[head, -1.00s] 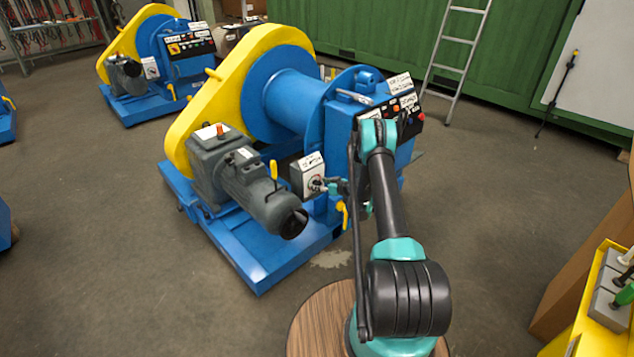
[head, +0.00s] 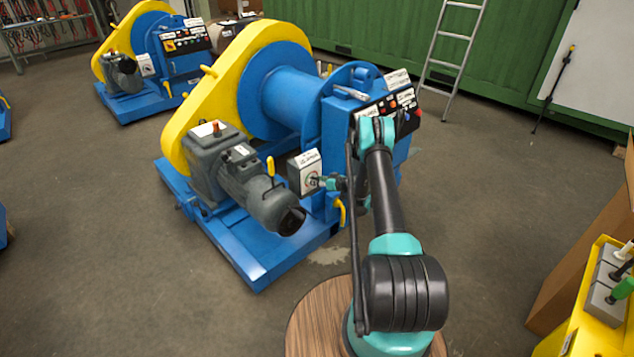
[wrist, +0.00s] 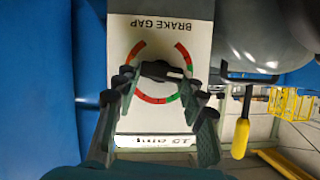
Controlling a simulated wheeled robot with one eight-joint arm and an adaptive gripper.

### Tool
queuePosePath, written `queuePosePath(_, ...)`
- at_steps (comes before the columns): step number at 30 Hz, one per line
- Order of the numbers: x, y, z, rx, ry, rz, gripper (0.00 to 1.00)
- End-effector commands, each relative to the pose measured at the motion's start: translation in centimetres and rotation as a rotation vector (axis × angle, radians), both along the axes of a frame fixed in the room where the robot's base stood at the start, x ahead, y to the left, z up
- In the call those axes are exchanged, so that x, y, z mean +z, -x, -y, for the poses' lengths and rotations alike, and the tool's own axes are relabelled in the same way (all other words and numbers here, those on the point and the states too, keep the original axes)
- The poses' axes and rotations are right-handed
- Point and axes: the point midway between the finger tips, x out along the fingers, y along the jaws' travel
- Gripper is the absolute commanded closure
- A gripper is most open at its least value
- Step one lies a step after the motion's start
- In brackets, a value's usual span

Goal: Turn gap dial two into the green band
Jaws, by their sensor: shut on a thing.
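The brake gap dial is a white plate (wrist: 190,45) with a ring of red, orange and green arcs, lettered "BRAKE GAP" upside down in the wrist view. Its black knob (wrist: 160,70) lies roughly crosswise there; I cannot tell which colour its pointer faces. In the head view the dial's box (head: 304,171) stands on the near blue winch, beside the motor. My gripper (wrist: 160,88) is shut on the knob, one finger on each side; it also shows at the dial in the head view (head: 318,182). The fingers cover parts of the ring. I cannot read a dial number.
A grey motor (head: 245,185) with a yellow lever (wrist: 241,138) stands close beside the dial box. The winch's blue drum (head: 285,105) and a button panel (head: 392,110) are behind. A second winch (head: 160,60) stands at back left. The floor in front is open.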

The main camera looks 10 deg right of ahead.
Motion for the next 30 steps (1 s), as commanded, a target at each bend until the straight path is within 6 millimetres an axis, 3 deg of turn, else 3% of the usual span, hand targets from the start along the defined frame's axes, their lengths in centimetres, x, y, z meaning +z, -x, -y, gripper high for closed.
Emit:
queuePosePath(13, 0.03, -0.03, 0.20, 0.000, -0.099, -0.074, 0.88)
queuePosePath(14, 0.03, -0.03, 0.20, 0.000, -0.099, -0.074, 0.58)
queuePosePath(18, 0.03, -0.03, 0.18, 0.000, -0.097, -0.073, 0.41)
queuePosePath(30, 0.12, 0.12, 0.36, 0.000, -0.097, -0.073, 0.38)
